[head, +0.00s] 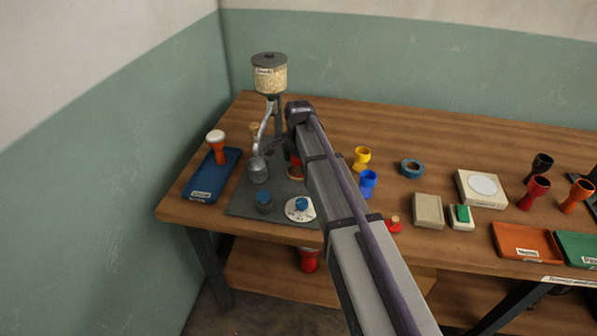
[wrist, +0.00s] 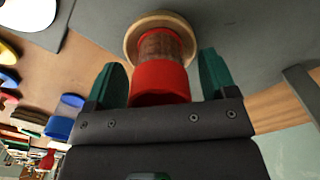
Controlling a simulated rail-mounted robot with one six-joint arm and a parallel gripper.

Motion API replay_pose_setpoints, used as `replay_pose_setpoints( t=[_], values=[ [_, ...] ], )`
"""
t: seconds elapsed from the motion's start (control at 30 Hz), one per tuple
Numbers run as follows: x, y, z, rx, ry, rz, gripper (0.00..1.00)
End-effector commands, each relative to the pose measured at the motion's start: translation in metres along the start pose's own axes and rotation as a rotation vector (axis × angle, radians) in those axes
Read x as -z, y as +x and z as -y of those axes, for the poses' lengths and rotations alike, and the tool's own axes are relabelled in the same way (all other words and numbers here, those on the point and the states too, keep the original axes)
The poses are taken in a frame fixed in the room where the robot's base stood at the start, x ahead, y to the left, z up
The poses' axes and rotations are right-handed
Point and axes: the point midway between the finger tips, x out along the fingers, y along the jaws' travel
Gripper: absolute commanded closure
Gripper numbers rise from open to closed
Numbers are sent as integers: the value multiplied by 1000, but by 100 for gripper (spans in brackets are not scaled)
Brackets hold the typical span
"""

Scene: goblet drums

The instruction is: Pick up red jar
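The red jar (wrist: 160,82) is between the two teal fingers of my gripper (wrist: 164,78) in the wrist view. It has a red body, a brown speckled band and a pale wooden disc (wrist: 133,36) at its far end. My gripper is open around the jar. A narrow gap shows on the right side; the left finger is very close, and contact is unclear. In the head view, the red jar (head: 296,164) is on the grey mat (head: 240,202), partly hidden by my arm.
A metal cup (head: 258,170), a blue-grey knob (head: 264,202) and a white dial (head: 300,209) are near the jar. A blue tray (head: 203,192) with an orange goblet (head: 217,147) is at left.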

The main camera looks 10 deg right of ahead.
Motion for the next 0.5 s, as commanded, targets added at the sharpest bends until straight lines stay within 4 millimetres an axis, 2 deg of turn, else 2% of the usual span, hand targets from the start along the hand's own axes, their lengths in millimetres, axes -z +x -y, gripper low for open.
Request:
replay_pose_setpoints(
  t=[0.07,0.5],
  values=[
    [0,-1,0,0,0,0,28],
    [0,-1,0,0,0,0,71]
  ],
)
